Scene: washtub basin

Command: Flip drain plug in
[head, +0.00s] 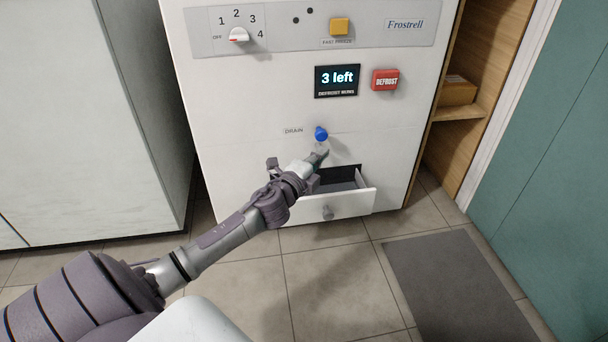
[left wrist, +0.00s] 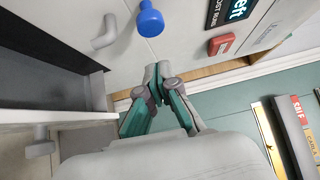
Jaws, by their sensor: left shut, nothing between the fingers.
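The blue drain plug (head: 321,134) sits on the white freezer front, just right of the DRAIN label (head: 293,131). It also shows in the left wrist view (left wrist: 150,18), at the top, with a grey drain spout (left wrist: 105,33) beside it. My left gripper (head: 314,161) is in front of the freezer, just below the plug in the head view, and partly covers the spout area. In the left wrist view its fingers (left wrist: 158,72) are together and empty, apart from the plug. My right gripper is not in view.
A drawer (head: 340,203) stands open under the drain, with a knob on its front. A grey mat (head: 455,285) lies on the tiled floor at right.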

